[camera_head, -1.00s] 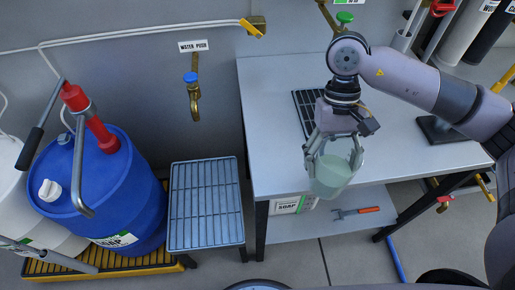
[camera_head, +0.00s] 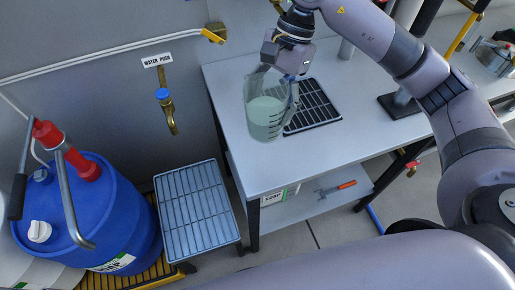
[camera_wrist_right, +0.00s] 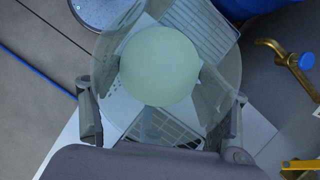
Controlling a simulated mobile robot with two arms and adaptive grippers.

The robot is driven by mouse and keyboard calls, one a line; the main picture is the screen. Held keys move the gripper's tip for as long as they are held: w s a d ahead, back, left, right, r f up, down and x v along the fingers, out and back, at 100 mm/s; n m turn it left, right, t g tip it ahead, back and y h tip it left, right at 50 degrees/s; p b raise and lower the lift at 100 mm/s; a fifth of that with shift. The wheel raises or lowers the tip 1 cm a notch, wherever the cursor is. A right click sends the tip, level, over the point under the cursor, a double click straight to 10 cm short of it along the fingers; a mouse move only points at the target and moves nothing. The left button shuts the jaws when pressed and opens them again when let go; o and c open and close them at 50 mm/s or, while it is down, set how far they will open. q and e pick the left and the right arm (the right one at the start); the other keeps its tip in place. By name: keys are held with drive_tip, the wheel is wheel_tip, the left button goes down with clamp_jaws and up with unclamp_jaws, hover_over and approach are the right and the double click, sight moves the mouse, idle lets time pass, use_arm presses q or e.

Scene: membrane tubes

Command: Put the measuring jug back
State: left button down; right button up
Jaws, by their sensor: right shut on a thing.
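The measuring jug (camera_head: 266,112) is clear with a pale green liquid in it. My right gripper (camera_head: 275,90) is shut on it and holds it over the left part of the white table, close to the black drain grate. In the right wrist view the jug (camera_wrist_right: 160,66) is seen from above, between the two fingers of the gripper (camera_wrist_right: 160,115). Whether its base touches the table cannot be told. My left gripper is not in view.
The black grate (camera_head: 313,106) lies on the white table (camera_head: 350,145). A grey slatted stand (camera_head: 197,215) is left of the table, below a brass tap (camera_head: 167,110). A blue drum (camera_head: 100,225) with a pump stands further left. An orange-handled tool (camera_head: 336,189) lies on the lower shelf.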

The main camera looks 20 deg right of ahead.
sight(264, 78)
drive_tip(key=r+m, duration=0.1)
drive_tip(key=w+r+m+t+p, duration=0.1)
drive_tip(key=r, duration=0.1)
drive_tip(key=r+m, duration=0.1)
drive_tip(key=m, duration=0.1)
drive_tip(key=shift+w+a+r+y, duration=0.25)
drive_tip(key=shift+w+r+y, duration=0.05)
drive_tip(key=shift+w+r, duration=0.05)
drive_tip(key=shift+w+r+m+t, duration=0.2)
drive_tip(key=shift+m+t, duration=0.1)
drive_tip(key=shift+m, duration=0.1)
drive_tip(key=shift+p, duration=0.35)
wheel_tip(264, 78, down, 19)
drive_tip(key=p, duration=0.5)
drive_tip(key=shift+f, duration=0.4)
drive_tip(key=shift+f, duration=0.1)
drive_tip(key=o, duration=1.5)
